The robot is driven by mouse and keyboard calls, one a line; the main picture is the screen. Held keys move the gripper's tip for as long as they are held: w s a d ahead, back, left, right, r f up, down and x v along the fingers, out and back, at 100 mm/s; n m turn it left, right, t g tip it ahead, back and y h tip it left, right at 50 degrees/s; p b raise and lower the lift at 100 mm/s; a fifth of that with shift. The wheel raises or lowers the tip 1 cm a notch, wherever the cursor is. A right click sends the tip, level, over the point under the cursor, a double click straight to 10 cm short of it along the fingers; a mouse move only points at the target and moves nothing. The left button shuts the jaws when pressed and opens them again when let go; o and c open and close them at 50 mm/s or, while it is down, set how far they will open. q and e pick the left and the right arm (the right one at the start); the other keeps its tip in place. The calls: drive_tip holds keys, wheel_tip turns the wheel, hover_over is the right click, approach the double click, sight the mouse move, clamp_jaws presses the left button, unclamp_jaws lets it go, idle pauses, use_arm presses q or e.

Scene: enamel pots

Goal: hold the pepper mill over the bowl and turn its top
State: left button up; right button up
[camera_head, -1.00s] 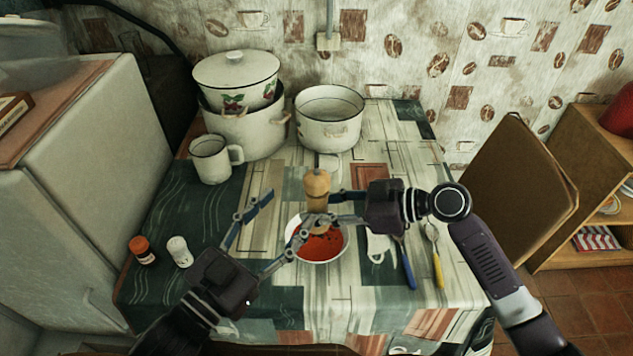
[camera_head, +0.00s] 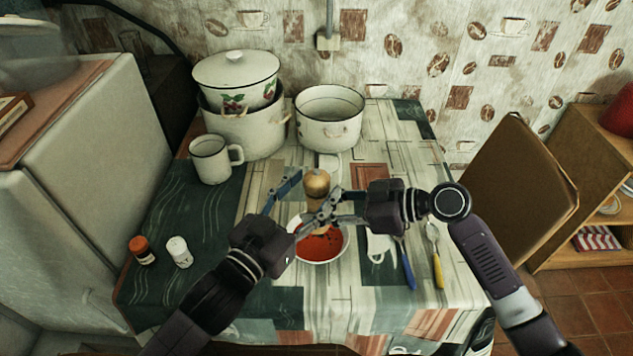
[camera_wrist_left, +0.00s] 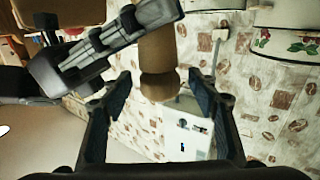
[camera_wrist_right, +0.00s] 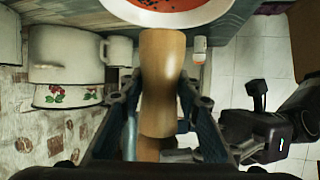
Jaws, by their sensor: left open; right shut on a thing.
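The wooden pepper mill (camera_head: 317,183) stands upright above the white bowl (camera_head: 343,250), which holds red soup with dark specks. My right gripper (camera_head: 332,207) is shut on the mill's body; in the right wrist view the mill (camera_wrist_right: 160,80) sits between its fingers (camera_wrist_right: 160,105). My left gripper (camera_head: 300,200) is open, with its fingers at the mill's upper part. In the left wrist view the mill's rounded top (camera_wrist_left: 159,85) lies between and just ahead of the open fingers (camera_wrist_left: 160,100). Whether they touch it I cannot tell.
A white mug (camera_head: 210,160), a lidded pot stack (camera_head: 240,130) and an open pot (camera_head: 329,125) stand behind. Two small shakers (camera_head: 180,252) are at the left. A blue-handled utensil (camera_head: 407,268) and a yellow-handled spoon (camera_head: 437,268) lie right of the bowl.

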use_arm(q)
drive_tip(key=shift+x, duration=0.95)
drive_tip(key=c, duration=1.2)
